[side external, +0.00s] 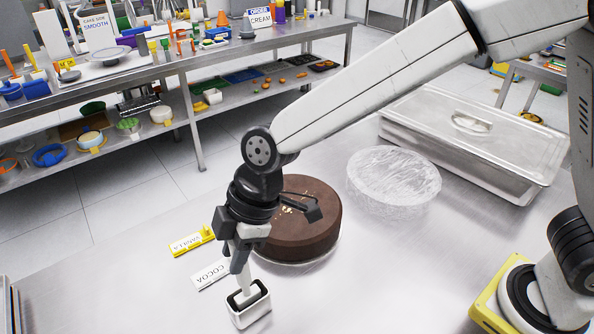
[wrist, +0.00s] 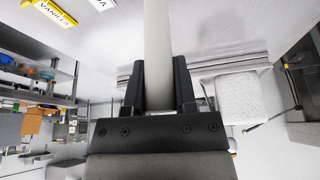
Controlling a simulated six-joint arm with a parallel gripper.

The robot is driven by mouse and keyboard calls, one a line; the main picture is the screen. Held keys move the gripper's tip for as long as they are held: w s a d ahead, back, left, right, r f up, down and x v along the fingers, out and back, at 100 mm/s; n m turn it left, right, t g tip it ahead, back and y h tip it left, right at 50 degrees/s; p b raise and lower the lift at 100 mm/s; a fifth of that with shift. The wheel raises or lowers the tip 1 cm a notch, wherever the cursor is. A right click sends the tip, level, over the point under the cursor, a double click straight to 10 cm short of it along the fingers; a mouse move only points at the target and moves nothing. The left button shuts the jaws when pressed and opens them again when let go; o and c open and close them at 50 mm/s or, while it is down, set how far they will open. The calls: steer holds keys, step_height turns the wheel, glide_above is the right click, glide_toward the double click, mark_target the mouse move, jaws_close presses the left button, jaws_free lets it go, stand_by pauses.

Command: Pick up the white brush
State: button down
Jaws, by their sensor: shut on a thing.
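My gripper (side external: 240,258) points down at the front of the steel table and is shut on the white brush (side external: 243,282), whose shaft shows below the fingers. In the wrist view my gripper (wrist: 159,85) has its two dark fingers on either side of the white brush's smooth pale handle (wrist: 157,45). The brush's lower end reaches the dark opening of a small white rectangular holder (side external: 252,315). Whether it touches the bottom of the holder, I cannot tell. No bristles show.
A brown cake (side external: 315,225) stands close behind my gripper. Yellow VANILLA (side external: 193,241) and white COCOA (side external: 211,274) labels lie to the left. A clear round cover (side external: 394,180) and a lidded steel pan (side external: 475,140) are further back right.

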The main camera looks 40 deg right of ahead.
steer(key=shift+r, duration=0.1)
steer(key=shift+r, duration=4.95)
steer(key=shift+w, duration=0.1)
